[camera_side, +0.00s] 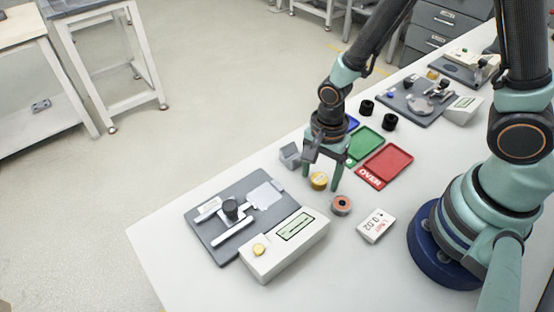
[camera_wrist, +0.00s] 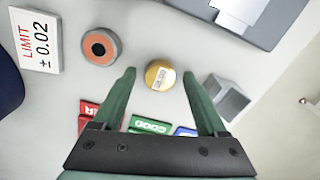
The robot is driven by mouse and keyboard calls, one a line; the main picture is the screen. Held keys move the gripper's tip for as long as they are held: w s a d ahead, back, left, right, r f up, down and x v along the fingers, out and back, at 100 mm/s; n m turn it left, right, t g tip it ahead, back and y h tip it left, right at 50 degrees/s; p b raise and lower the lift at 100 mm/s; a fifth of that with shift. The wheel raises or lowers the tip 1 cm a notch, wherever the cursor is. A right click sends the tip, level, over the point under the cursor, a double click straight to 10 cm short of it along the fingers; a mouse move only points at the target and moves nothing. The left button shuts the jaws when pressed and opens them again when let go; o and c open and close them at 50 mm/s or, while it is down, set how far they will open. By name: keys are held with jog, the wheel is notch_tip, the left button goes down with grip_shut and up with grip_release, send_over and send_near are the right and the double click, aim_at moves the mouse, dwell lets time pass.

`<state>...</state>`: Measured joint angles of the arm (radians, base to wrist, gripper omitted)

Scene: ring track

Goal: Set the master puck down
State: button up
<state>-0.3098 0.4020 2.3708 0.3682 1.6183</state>
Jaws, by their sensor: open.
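The master puck (camera_side: 319,181) is a small gold disc with a pale label on its top. It sits on the white table, and in the wrist view the gold puck (camera_wrist: 160,75) lies just beyond and between my fingertips. My gripper (camera_side: 321,184) has its green fingers pointing down around the puck. In the wrist view my gripper (camera_wrist: 158,75) is open, with a clear gap between each finger and the puck.
A grey block (camera_side: 290,155) stands close on the left, and an orange-topped ring (camera_side: 342,205) on the right. A gauge fixture (camera_side: 240,215) with a readout box (camera_side: 285,245) is in front. Green (camera_side: 364,146) and red (camera_side: 386,166) trays and a limit card (camera_side: 376,225) lie nearby.

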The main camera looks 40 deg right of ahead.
aim_at(320, 177)
jog(key=shift+r, duration=0.1)
notch_tip(320, 177, up, 12)
jog(key=d+r+n+t, duration=0.5)
jog(key=d+r+n, duration=0.4)
jog(key=r+n, duration=0.3)
jog(key=n, duration=0.3)
jog(key=shift+w+r+t, duration=0.2)
jog(key=shift+w+t, duration=0.05)
jog(key=shift+t, duration=0.05)
